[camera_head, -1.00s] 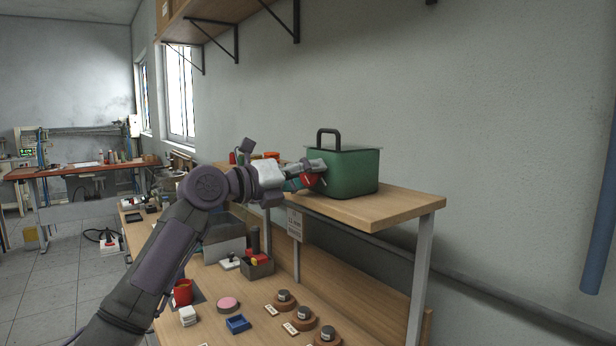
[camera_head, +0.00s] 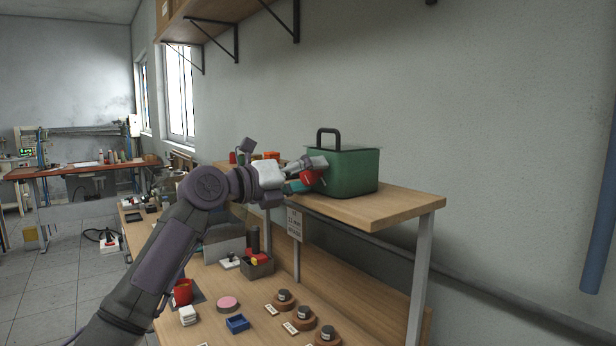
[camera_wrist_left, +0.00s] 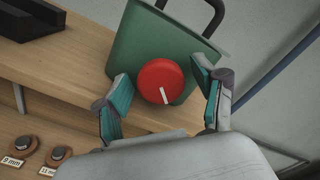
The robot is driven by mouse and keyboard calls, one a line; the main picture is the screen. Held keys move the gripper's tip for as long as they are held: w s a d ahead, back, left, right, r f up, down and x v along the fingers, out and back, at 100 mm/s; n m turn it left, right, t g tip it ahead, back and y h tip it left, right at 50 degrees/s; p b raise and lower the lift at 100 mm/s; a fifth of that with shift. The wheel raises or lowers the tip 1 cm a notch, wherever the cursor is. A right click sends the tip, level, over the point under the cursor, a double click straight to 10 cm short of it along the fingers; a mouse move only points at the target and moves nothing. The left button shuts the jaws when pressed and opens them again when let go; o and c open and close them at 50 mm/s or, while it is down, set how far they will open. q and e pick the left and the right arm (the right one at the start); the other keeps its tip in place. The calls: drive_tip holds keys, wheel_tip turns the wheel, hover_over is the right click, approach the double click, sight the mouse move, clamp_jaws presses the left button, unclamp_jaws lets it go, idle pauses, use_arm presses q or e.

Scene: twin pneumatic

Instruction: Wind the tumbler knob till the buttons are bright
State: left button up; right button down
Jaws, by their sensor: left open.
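A green box (camera_head: 352,172) with a black handle stands on the raised wooden shelf. In the left wrist view the box (camera_wrist_left: 135,48) has a round red knob (camera_wrist_left: 161,81) on its face, with a white mark pointing towards the picture's bottom. The knob also shows in the head view (camera_head: 309,178), partly covered by a finger. My left gripper (camera_head: 308,174) is open, its teal-padded fingers (camera_wrist_left: 165,98) on either side of the knob. Whether the pads touch it I cannot tell. No lit buttons show in either view. My right gripper is out of view.
The shelf (camera_head: 390,207) has free room right of the box. On the bench below are round wooden bases with dark knobs (camera_head: 303,313), a blue tray (camera_head: 237,323), a pink disc (camera_head: 228,303) and a red cup (camera_head: 183,291). A tag (camera_head: 294,223) hangs under the shelf.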

use_arm(q)
drive_tip(key=shift+a, duration=0.1)
drive_tip(key=v, duration=1.2)
drive_tip(key=shift+f, duration=0.15)
idle(0.4)
